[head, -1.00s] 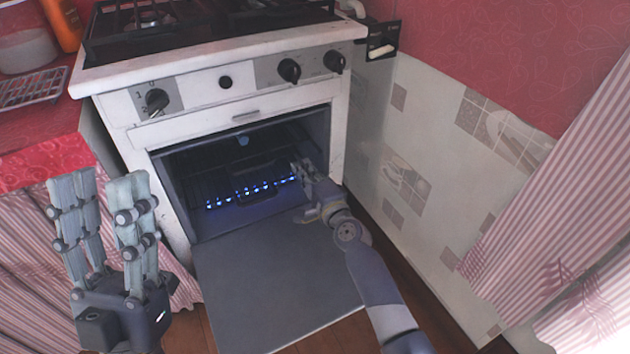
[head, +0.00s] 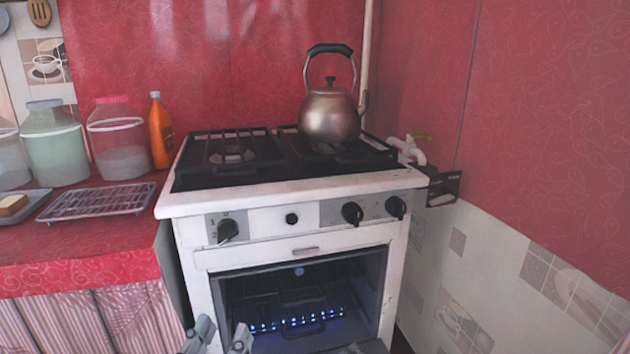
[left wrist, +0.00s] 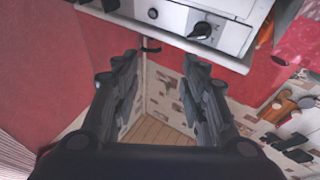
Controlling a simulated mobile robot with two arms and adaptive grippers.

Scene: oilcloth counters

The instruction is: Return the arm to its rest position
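My left gripper (head: 221,333) shows only its grey fingertips at the bottom edge of the head view, in front of the oven. In the left wrist view the fingers of my left gripper (left wrist: 160,60) stand wide apart with nothing between them.
A metal kettle (head: 329,112) stands on the stove top. On the red counter at left are a wire rack (head: 100,201), glass jars (head: 55,145) and an orange bottle (head: 160,130).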

